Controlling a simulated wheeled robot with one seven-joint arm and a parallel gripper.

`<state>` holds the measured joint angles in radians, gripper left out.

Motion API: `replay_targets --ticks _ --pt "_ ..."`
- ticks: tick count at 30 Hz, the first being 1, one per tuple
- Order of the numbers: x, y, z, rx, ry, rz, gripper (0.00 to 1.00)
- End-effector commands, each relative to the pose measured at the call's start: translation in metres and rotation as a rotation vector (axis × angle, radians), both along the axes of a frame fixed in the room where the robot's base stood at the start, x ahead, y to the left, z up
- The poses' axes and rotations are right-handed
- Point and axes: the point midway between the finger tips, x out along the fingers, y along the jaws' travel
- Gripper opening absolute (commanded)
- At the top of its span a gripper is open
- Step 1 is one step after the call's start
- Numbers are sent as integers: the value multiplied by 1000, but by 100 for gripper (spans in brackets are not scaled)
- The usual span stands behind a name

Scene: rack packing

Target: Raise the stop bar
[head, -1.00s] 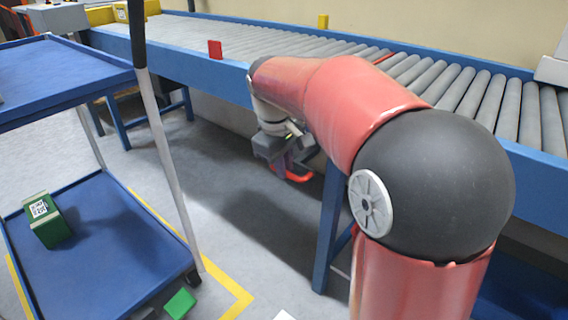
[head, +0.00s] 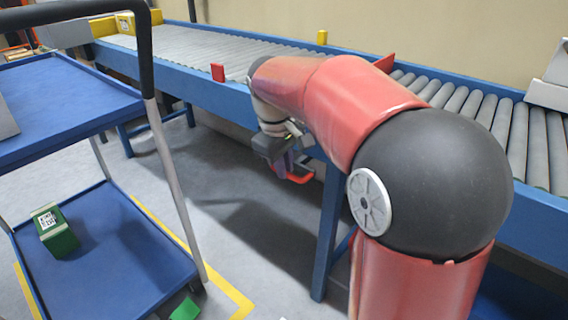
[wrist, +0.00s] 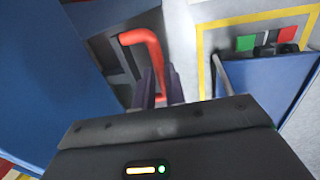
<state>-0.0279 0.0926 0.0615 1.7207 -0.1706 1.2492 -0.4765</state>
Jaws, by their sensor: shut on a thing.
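The stop bar (head: 385,63) is a red strip that stands up above the rollers at the conveyor's far side, just beyond my arm. My arm hides its near part. A red lever handle (head: 301,178) shows below the conveyor's near edge, and in the wrist view it is a bent red bar (wrist: 140,38). My gripper (head: 283,166) is shut on the handle. In the wrist view its purple fingers (wrist: 155,92) close around the handle's lower length.
The blue-framed roller conveyor (head: 210,90) runs across the back. A blue two-shelf cart (head: 110,240) stands at left, with a green box (head: 56,230) on its lower shelf. A red tab (head: 217,72) and a yellow tab (head: 322,37) rise from the conveyor edges.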

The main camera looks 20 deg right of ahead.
Motion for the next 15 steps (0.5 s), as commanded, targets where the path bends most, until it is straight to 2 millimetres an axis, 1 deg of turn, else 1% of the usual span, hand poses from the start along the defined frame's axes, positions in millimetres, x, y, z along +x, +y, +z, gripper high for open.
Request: replay_targets --ticks 1,2,3,7,15 --pt "1 0 6 0 -14 1 0" --pt "1 0 6 1 -15 1 0" --pt "1 0 6 0 -16 1 18" --pt "1 0 5 1 -13 1 34" --pt "1 0 4 1 -9 0 34"
